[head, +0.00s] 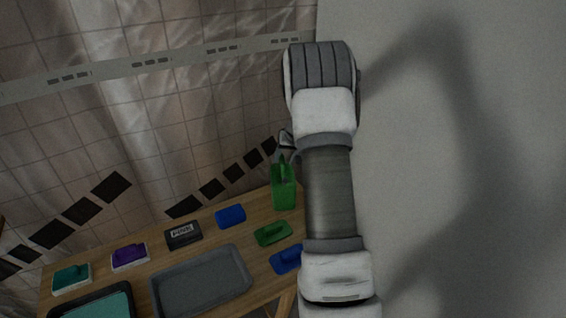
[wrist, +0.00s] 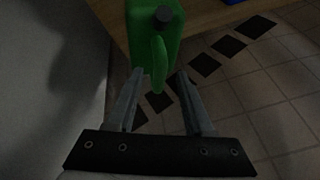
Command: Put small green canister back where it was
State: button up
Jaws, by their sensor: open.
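The small green canister (head: 284,188) stands at the far right corner of the wooden table in the head view, close to the white wall. In the wrist view the green canister (wrist: 152,40) has a dark round cap and a green handle. My gripper (wrist: 160,80) is open, and the handle is between or just ahead of its two fingertips. I cannot tell whether the fingers touch it. In the head view my gripper (head: 287,148) is mostly hidden behind my arm, just by the top of the canister.
The wooden table (head: 215,221) holds a grey tray (head: 203,285), a dark tray with a teal inside (head: 95,303), a black labelled box (head: 183,235), and blue (head: 230,216), green (head: 272,234) and purple (head: 130,256) items. A white wall (head: 460,160) stands close on the right.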

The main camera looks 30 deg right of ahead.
jog(key=v, duration=0.9)
jog(key=s+a+r+n, duration=0.1)
jog(key=s+a+r, duration=0.4)
jog(key=a+r, duration=0.3)
jog(key=s+a+r+n, duration=0.2)
jog(key=s+a+r, duration=0.35)
jog(key=a, duration=0.45)
jog(key=s+a+r+n+p, duration=0.1)
jog(key=s+a+r+p, duration=0.1)
jog(key=s+a, duration=0.3)
jog(key=s+a+r+n+p, duration=0.1)
jog(key=s+a, duration=0.4)
jog(key=s, duration=0.9)
jog(key=shift+a+r+n+t+p, duration=0.35)
jog(key=shift+r+p, duration=0.2)
jog(key=shift+r, duration=0.35)
